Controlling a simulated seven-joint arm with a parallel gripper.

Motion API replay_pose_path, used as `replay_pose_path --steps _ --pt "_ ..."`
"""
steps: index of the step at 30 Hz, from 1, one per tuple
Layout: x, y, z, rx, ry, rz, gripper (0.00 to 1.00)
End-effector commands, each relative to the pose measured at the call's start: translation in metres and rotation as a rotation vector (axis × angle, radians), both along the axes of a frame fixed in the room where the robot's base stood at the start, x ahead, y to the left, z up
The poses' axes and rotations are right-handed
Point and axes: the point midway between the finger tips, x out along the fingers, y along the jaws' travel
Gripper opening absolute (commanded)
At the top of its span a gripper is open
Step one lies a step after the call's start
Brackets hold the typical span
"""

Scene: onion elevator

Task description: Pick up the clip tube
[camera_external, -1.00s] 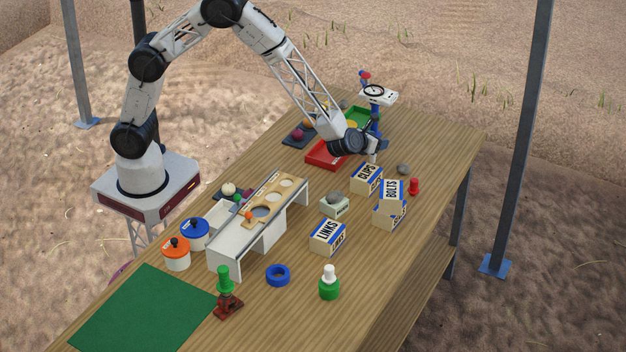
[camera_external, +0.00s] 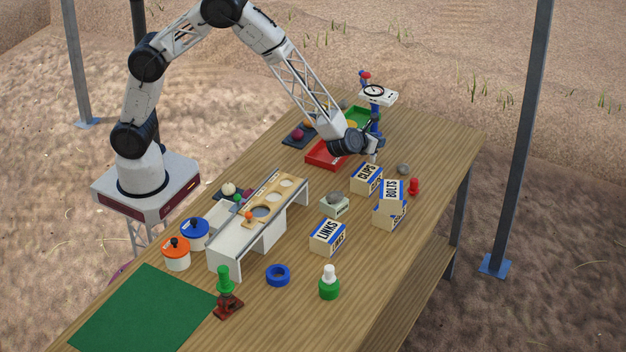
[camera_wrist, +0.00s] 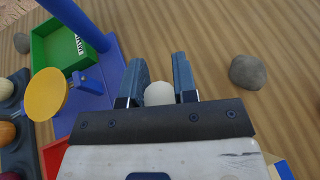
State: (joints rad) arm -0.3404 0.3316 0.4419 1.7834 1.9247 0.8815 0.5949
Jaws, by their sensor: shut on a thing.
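My gripper (camera_external: 374,150) is low over the far part of the table, between the red tray and the CLIPS box (camera_external: 367,179). In the wrist view my gripper (camera_wrist: 158,72) has its two blue-grey fingers closed around a white, round-topped piece (camera_wrist: 159,94), which looks like the clip tube. Only its rounded top shows; the lower part is hidden by the gripper. I cannot tell whether it touches the table.
A grey stone (camera_wrist: 247,72) lies right of the fingers. A blue stand with a yellow disc (camera_wrist: 47,94) and a green tray (camera_wrist: 62,48) are at left. The red tray (camera_external: 322,158) and BOLTS box (camera_external: 392,192) are nearby. Bare wood lies ahead of the fingers.

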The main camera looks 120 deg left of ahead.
Motion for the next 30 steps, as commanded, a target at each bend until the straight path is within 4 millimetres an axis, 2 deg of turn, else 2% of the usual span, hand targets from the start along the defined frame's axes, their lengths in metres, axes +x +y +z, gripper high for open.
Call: replay_pose_path --steps 8,16,30 --pt "0.000 0.000 0.008 0.000 -0.001 0.000 0.04" --pt "0.000 0.000 0.038 0.001 -0.003 0.001 0.04" --pt "-0.063 -0.032 0.042 0.000 0.001 0.000 0.04"
